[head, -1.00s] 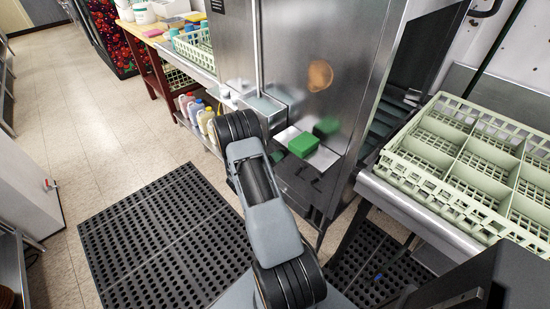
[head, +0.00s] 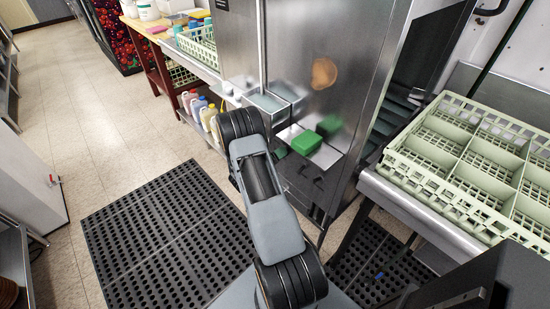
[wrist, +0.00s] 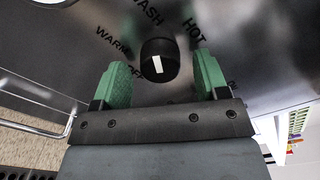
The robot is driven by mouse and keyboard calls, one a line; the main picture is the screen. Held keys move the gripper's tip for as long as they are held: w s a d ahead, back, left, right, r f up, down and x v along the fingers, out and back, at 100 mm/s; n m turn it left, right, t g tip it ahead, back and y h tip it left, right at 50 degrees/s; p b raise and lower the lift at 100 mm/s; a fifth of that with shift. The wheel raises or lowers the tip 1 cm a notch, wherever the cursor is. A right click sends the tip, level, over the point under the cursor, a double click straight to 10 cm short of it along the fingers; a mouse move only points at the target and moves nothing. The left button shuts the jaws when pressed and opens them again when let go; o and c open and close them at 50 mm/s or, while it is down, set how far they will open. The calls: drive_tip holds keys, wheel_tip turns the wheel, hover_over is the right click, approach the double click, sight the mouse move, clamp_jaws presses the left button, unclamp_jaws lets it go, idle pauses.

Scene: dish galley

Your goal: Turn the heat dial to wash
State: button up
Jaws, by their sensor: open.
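The heat dial (wrist: 159,60) is a black round knob with a white mark, on a dark metal panel in the wrist view. The wash label (wrist: 148,12) is printed above it, with warm to its left, hot to its upper right and off to its lower left. Another label is partly hidden behind the right finger. The white mark is nearly upright in the picture; I cannot tell which end points. My gripper (wrist: 162,64) is open, its green fingers left and right of the dial, with a visible gap on each side.
The steel dish machine (head: 310,40) stands ahead. A pale green rack (head: 440,182) is on the counter at right. Several bottles (head: 207,112) stand on a low shelf. Black mats (head: 160,240) cover the floor.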

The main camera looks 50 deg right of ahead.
drive_tip(key=w+a, duration=0.1)
drive_tip(key=a, duration=1.2)
drive_tip(key=shift+a+b, duration=0.35)
drive_tip(key=shift+a, duration=0.05)
drive_tip(key=s+a+f+m+g+y, duration=0.2)
drive_tip(key=s+m+g+y, duration=0.3)
drive_tip(key=m, duration=0.4)
drive_tip(key=s+a+r+m+y+p, duration=0.1)
drive_tip(key=s+a+r+m+y, duration=0.4)
drive_tip(key=m, duration=0.4)
drive_tip(key=a+r+m+t+y+p, duration=0.1)
drive_tip(key=a+r+m+t+y, duration=0.1)
drive_tip(key=r, duration=0.5)
drive_tip(key=s+a+r+m+t+y+p, duration=0.1)
drive_tip(key=a+r+m+t+y+p, duration=0.1)
drive_tip(key=a+r, duration=0.5)
drive_tip(key=a+r+m+t+y+p, duration=0.2)
drive_tip(key=a+r+m+t+y, duration=0.2)
drive_tip(key=r+m, duration=0.3)
wheel_tip(320, 180, up, 2)
drive_tip(key=shift+s+a+t, duration=0.35)
drive_tip(key=shift+a+t, duration=0.05)
drive_tip(key=shift+t, duration=0.5)
drive_tip(key=shift+c, duration=0.3)
